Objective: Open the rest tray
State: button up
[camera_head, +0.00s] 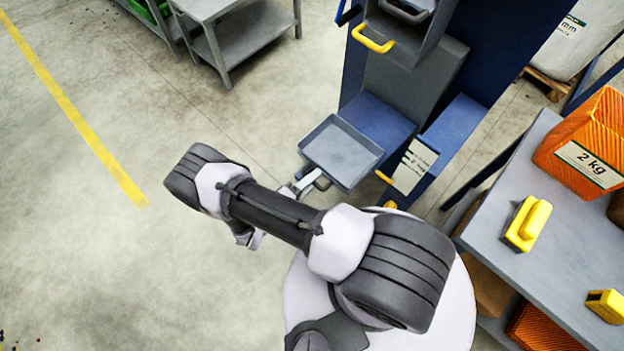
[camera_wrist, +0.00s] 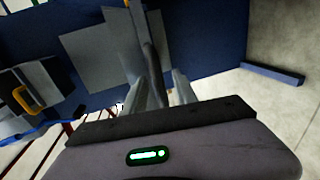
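A shallow grey tray (camera_head: 341,152) sticks out at the front of the blue machine, its inside empty in the head view. I take it to be the rest tray; no label shows on it. My gripper (camera_head: 306,184) is at its near left edge, beside or around a small pale handle part that my gripper partly hides. In the wrist view my gripper (camera_wrist: 168,88) has its two fingers apart, with a dark narrow bar running down between them. Whether the fingers press on that bar is not clear.
The blue machine (camera_head: 384,118) has a yellow handle (camera_head: 373,38) above and a white label (camera_head: 413,165) to the right. A grey table (camera_head: 548,215) with an orange sack (camera_head: 590,145) and yellow-topped things stands at right. The floor (camera_head: 90,230) at left is free.

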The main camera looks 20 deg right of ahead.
jog(key=shift+a, duration=0.1)
jog(key=p+v, duration=0.2)
jog(key=v, duration=1.5)
jog(key=shift+s+p, duration=0.2)
jog(key=shift+p, duration=0.15)
jog(key=shift+a, duration=0.1)
jog(key=w+r+m+g+y, duration=0.3)
jog(key=r+g+y, duration=0.1)
jog(key=r, duration=0.9)
jog(key=w+r+m+g+y, duration=0.2)
jog(key=r+m+g+y, duration=0.15)
jog(key=r, duration=0.95)
jog(key=s+d+r+t+y, duration=0.2)
jog(key=s+r+y, duration=0.1)
jog(key=r, duration=0.4)
jog(key=s+d+r+m+t+y, duration=0.1)
jog(key=s+d+r+t+y, duration=0.2)
jog(key=r, duration=0.3)
jog(key=s+d+r+m+t+y, duration=0.1)
jog(key=s+d+r+t+y, duration=0.1)
jog(key=r, duration=0.5)
jog(key=shift+s+d+r+y, duration=0.35)
jog(key=shift+s+d+y, duration=0.1)
jog(key=shift+s+d, duration=0.25)
jog(key=shift+m+t, duration=0.25)
